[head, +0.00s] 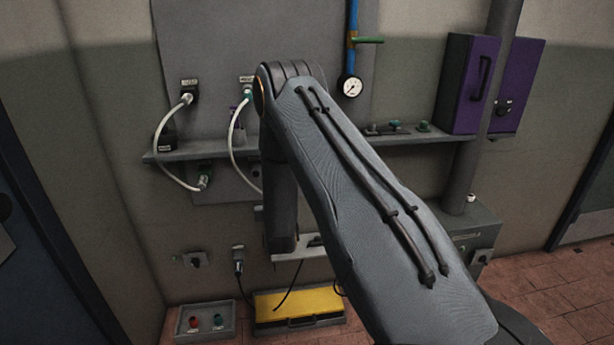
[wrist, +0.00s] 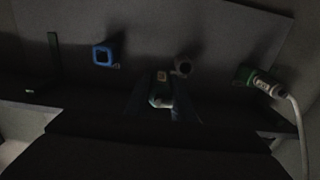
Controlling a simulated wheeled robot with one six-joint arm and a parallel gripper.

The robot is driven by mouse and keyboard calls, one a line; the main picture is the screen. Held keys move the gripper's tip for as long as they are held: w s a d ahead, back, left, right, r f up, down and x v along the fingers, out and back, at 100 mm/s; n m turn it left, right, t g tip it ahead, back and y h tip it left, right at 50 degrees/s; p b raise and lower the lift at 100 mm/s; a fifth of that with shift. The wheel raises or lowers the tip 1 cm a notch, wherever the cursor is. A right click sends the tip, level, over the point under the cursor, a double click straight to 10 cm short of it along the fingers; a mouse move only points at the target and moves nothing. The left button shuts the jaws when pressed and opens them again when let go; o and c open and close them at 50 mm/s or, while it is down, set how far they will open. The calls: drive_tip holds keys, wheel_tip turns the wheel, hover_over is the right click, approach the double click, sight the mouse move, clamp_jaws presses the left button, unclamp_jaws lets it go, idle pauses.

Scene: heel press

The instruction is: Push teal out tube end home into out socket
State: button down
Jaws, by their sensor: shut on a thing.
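In the wrist view, my gripper (wrist: 160,108) is shut on a small teal piece with a pale ring, the teal tube end (wrist: 160,100). The picture is very dark, so the fingers are hard to make out. A grey round fitting (wrist: 182,68) is on the panel just beyond and right of the held piece. I cannot tell whether it is the out socket or whether the two touch. In the head view, my arm hides my gripper, and a white tube (head: 236,140) runs down behind the arm.
In the wrist view, a blue square fitting (wrist: 102,55) is left on the panel, and a green fitting (wrist: 244,74) with a white tube (wrist: 299,125) is at right. In the head view, a shelf (head: 222,148) crosses the wall, with a gauge (head: 351,86) above and a yellow case (head: 300,304) below.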

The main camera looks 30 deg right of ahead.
drive_tip(key=shift+w+a+b, duration=0.15)
drive_tip(key=shift+w+a, duration=0.15)
drive_tip(key=shift+a, duration=0.65)
drive_tip(key=shift+w+a+b, duration=0.2)
drive_tip(key=shift+w+a, duration=0.05)
drive_tip(key=shift+a, duration=0.7)
drive_tip(key=shift+w+a+b, duration=0.15)
drive_tip(key=shift+w+a, duration=0.15)
drive_tip(key=shift+a, duration=0.65)
drive_tip(key=shift+b+x, duration=1.35)
drive_tip(key=shift+x, duration=1.1)
drive_tip(key=shift+b+x, duration=1.1)
drive_tip(key=shift+x, duration=0.4)
drive_tip(key=c, duration=1.4)
unclamp_jaws()
drive_tip(key=shift+c, duration=0.2)
drive_tip(key=shift+s, duration=0.1)
